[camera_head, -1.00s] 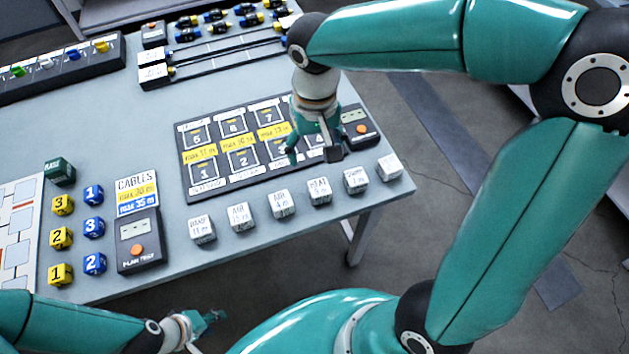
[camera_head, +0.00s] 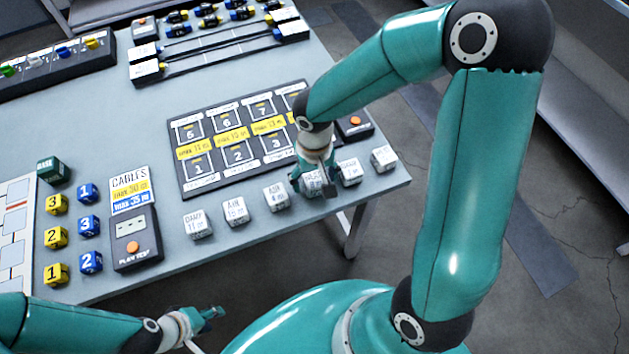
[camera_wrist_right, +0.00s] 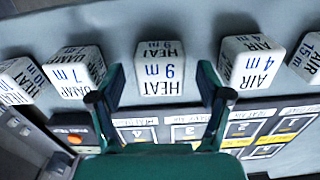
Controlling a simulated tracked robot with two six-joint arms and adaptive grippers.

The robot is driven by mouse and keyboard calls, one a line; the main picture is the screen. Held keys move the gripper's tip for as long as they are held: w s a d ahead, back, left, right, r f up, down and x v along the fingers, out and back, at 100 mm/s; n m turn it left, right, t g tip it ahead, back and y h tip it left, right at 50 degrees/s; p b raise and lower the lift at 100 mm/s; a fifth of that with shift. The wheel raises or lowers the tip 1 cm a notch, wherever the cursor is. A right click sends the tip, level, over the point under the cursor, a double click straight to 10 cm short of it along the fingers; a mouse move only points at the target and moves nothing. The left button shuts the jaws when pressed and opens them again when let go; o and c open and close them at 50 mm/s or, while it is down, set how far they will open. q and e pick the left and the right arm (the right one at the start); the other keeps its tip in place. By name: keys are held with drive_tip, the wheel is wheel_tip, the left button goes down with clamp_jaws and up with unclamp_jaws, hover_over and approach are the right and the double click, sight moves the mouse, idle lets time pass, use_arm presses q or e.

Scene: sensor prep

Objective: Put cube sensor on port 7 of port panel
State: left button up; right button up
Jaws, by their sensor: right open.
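The port panel (camera_head: 188,193) is a dark board with numbered ports in two rows. Port 7 (camera_head: 263,110) is in its back row and looks empty. Several white labelled cube sensors stand in a row along the table's front edge. My right gripper (camera_head: 314,190) is open over the HEAT 9 m cube (camera_head: 312,180), partly hiding it in the head view. In the right wrist view this cube (camera_wrist_right: 160,72) stands between the two spread fingers (camera_wrist_right: 163,85), with gaps at both sides. My left gripper (camera_head: 210,314) is small at the bottom left, away from the cubes.
The AIR 4 m cube (camera_wrist_right: 252,62) and DAMP 7 m cube (camera_wrist_right: 75,72) flank the fingers closely. A black tester (camera_head: 136,240), a cables card (camera_head: 130,190) and yellow and blue numbered cubes (camera_head: 88,226) are at the left. Another tester (camera_head: 356,124) sits right of the panel.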

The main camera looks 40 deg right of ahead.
drive_tip(key=shift+f, duration=0.85)
drive_tip(key=c, duration=1.4)
drive_tip(key=shift+o, duration=0.2)
drive_tip(key=shift+r, duration=0.1)
